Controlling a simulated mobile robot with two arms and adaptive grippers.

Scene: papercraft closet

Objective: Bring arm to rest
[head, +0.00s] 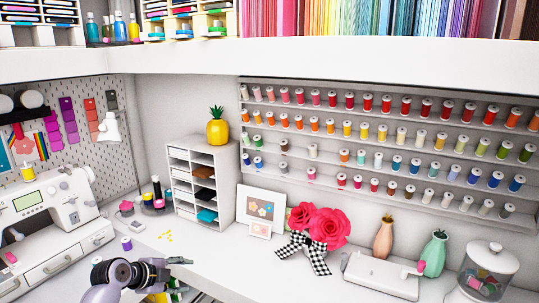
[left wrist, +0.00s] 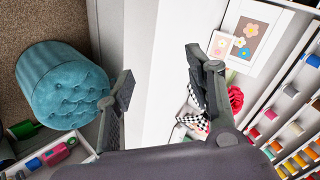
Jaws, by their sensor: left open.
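My left arm and gripper (head: 160,270) show at the bottom left of the head view, over the front edge of the white counter. In the left wrist view the two dark fingers of my left gripper (left wrist: 160,90) stand wide apart. Nothing is between them but the white counter surface behind. The gripper is open and empty. My right gripper is in neither view.
The white counter (head: 210,265) holds a sewing machine (head: 50,215), a paper organizer (head: 220,180), red paper flowers (head: 322,225) and vases (head: 384,238). Thread racks (head: 390,83) line the wall. A teal tufted stool (left wrist: 62,85) stands on the floor below.

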